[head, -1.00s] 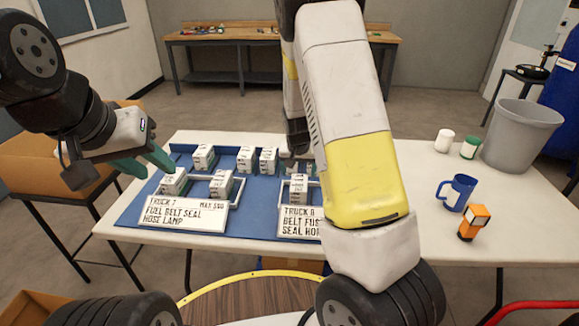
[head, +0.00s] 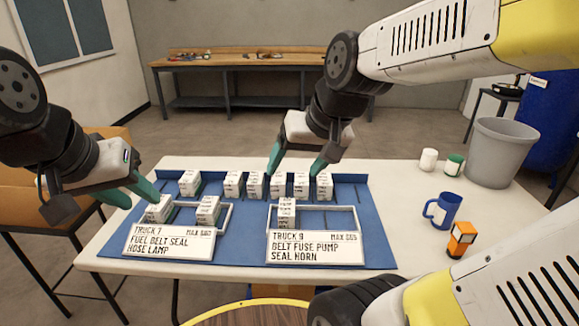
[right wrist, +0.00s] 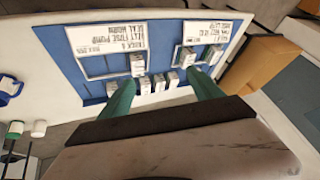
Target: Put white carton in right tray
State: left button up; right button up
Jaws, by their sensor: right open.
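Several white cartons stand in a row on the blue mat (head: 385,225), among them one (head: 301,186) near my right gripper. The right tray (head: 340,208), behind the TRUCK 9 sign (head: 315,247), holds one white carton (head: 286,212) at its left end. The left tray (head: 229,222) holds two cartons (head: 208,209). My right gripper (head: 295,170) is open and empty above the back row, its fingers spread; they also show in the right wrist view (right wrist: 162,95). My left gripper (head: 132,196) is open and empty, at the left tray's left corner.
A blue mug (head: 442,210), an orange block figure (head: 461,240), two small jars (head: 429,160) and a grey bin (head: 502,152) stand on the table's right. Cardboard boxes (head: 20,195) are at the left. The right part of the right tray is clear.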

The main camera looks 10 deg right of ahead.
jog(key=shift+n, duration=0.4)
jog(key=s, duration=0.2)
jog(key=s+r, duration=0.1)
jog(key=s, duration=0.2)
jog(key=shift+s+a, duration=0.1)
